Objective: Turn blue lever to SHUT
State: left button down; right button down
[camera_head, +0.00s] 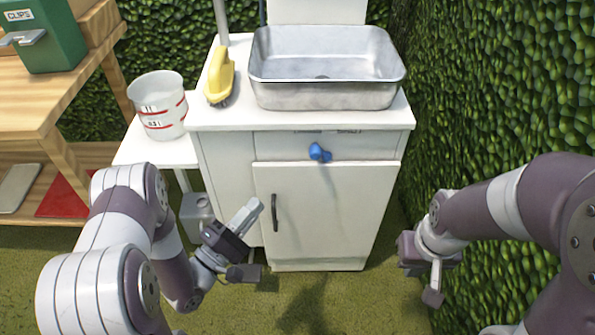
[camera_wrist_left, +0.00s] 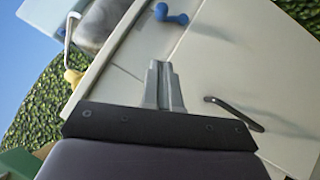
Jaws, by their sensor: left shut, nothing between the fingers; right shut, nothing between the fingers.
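The blue lever (camera_head: 319,152) sits on the front of the white cabinet (camera_head: 350,205), above the door and below the sink. It also shows at the top of the left wrist view (camera_wrist_left: 172,17). Small dark marks on the panel above it are too small to read. My left gripper (camera_head: 252,212) is shut and empty in front of the cabinet's left side, lower than the lever and apart from it. Its closed fingers (camera_wrist_left: 163,68) point toward the cabinet front in the left wrist view. My right gripper (camera_head: 432,297) is shut and empty, low at the right near the hedge.
A metal sink (camera_head: 325,95) and a yellow brush (camera_head: 220,80) are on the cabinet top. A dark door handle (camera_head: 274,213) is close to my left gripper. A clear measuring bucket (camera_head: 158,105) stands at the left. A hedge (camera_head: 500,90) bounds the right side.

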pick_arm(q)
jog(key=shift+n, duration=0.3)
jog(key=shift+w, duration=0.1)
jog(key=b+x, duration=0.1)
jog(key=x, duration=0.3)
jog(key=s+d+b+x, duration=0.1)
jog(key=x, duration=0.3)
jog(key=d+r+b+x, duration=0.1)
jog(key=x, duration=0.3)
jog(key=shift+s+d+r, duration=0.15)
jog(key=shift+d+r, duration=0.05)
jog(key=shift+d, duration=0.05)
